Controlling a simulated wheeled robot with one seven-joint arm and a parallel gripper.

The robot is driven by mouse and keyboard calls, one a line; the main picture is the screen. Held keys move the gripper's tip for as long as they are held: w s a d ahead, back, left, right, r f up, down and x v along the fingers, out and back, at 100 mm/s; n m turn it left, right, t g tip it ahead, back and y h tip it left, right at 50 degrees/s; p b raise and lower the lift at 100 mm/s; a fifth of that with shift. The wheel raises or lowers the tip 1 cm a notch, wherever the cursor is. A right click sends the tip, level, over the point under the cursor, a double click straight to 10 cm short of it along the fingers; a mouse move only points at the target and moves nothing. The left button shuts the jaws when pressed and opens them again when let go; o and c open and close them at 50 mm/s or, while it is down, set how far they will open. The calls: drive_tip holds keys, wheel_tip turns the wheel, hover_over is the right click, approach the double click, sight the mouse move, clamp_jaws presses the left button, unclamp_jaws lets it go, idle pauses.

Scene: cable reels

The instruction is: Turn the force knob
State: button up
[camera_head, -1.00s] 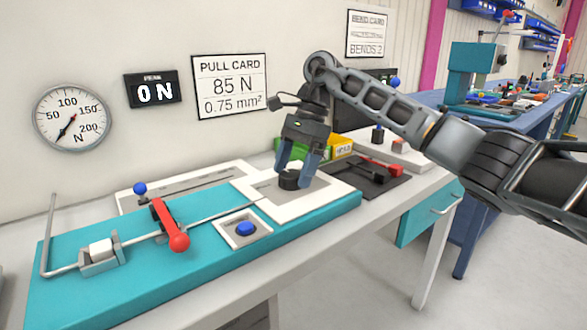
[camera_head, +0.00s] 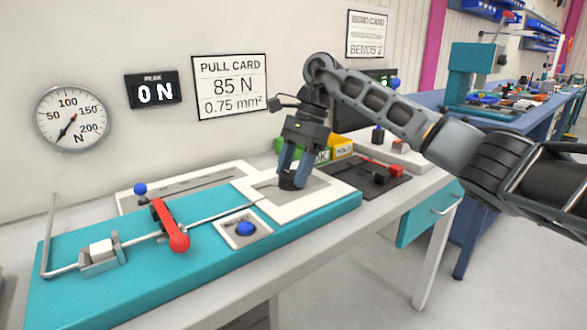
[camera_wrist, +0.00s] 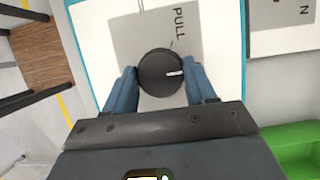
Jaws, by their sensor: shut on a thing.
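The force knob is a round black knob (camera_head: 288,182) on a white-framed grey panel (camera_head: 330,193) at the right end of the teal board. My gripper (camera_head: 292,174) comes down on it from above, its two blue-grey fingers at the knob's sides. In the wrist view the knob (camera_wrist: 161,72) sits between the fingers, with a white pointer line toward the right and the word PULL above it on the panel. My gripper is shut on the knob. The dial gauge (camera_head: 72,118) has its needle near the lower left, and the display (camera_head: 154,90) reads 0 N.
The teal board (camera_head: 200,270) also carries a red-handled lever (camera_head: 170,225), a blue button (camera_head: 245,229) and a metal clamp (camera_head: 101,255). A pull card (camera_head: 230,86) on the wall reads 85 N, 0.75 mm². Green and yellow bins (camera_head: 342,147) stand close behind my gripper.

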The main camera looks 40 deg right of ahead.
drive_tip(key=m+t, duration=0.1)
drive_tip(key=m, duration=0.2)
drive_tip(key=shift+s+d, duration=0.1)
drive_tip(key=m+t+h+b, duration=0.1)
drive_tip(key=m, duration=0.2)
drive_tip(key=shift+m, duration=0.3)
drive_tip(key=m+b, duration=0.1)
drive_tip(key=m, duration=0.1)
drive_tip(key=m+t+h+b, duration=0.1)
drive_tip(key=m, duration=0.1)
drive_tip(key=shift+s+a+f+t, duration=0.1)
drive_tip(key=shift+s+a+t, duration=0.1)
drive_tip(key=shift+t, duration=0.1)
drive_tip(key=shift+m+t+h+b, duration=0.3)
drive_tip(key=shift+m+h+b, duration=0.25)
drive_tip(key=shift+m, duration=1.05)
drive_tip(key=o, duration=1)
drive_tip(key=shift+a, duration=0.1)
drive_tip(key=shift+o, duration=0.2)
drive_tip(key=shift+r, duration=0.2)
